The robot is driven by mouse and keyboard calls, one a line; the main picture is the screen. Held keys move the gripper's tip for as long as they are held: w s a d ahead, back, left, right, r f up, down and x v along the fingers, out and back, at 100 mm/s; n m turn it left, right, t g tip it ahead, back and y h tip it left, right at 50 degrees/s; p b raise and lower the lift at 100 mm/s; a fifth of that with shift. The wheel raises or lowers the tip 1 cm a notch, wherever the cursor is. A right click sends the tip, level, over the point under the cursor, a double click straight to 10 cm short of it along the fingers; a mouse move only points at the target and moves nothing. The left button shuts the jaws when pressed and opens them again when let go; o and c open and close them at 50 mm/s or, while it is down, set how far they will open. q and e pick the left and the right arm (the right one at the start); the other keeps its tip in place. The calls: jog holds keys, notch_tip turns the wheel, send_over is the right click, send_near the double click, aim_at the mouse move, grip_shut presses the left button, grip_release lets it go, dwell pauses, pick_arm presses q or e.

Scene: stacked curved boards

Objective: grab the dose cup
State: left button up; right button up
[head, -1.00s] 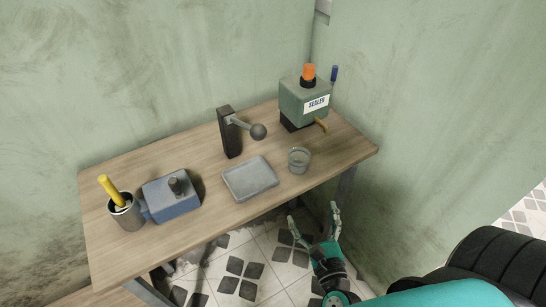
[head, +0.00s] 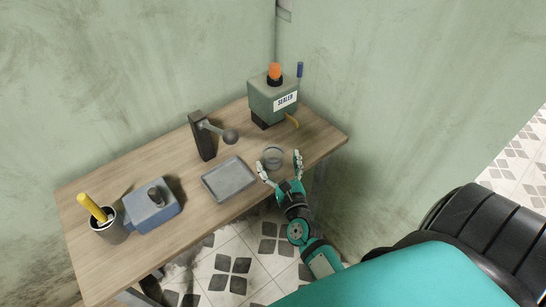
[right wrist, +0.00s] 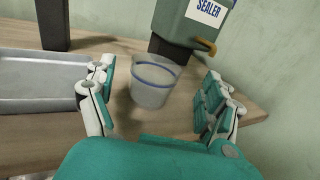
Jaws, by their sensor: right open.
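The dose cup (head: 273,155) is a small clear cup standing upright on the wooden table, near the front edge on the right. In the right wrist view the cup (right wrist: 153,82) shows a blue band near its rim and lies ahead, between the fingers. My right gripper (head: 281,166) is open and empty at the table's front edge, just in front of the cup. In the right wrist view the open fingers (right wrist: 155,98) have a gap on both sides of the cup. My left gripper is out of view.
A grey tray (head: 229,185) lies just left of the cup. The green sealer box (head: 262,103) stands behind it, its orange-brown handle (head: 292,121) jutting toward the front. A dark post with a ball lever (head: 203,139), a blue box (head: 148,211) and a pen cup (head: 108,232) stand farther left.

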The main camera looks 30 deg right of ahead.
aim_at(273, 152)
jog(key=p+x, duration=0.1)
jog(key=x, duration=0.3)
jog(key=shift+w, duration=0.35)
jog(key=shift+a, duration=0.1)
jog(key=shift+s+r, duration=0.1)
jog(key=shift+c, duration=0.2)
jog(key=c, duration=1.1)
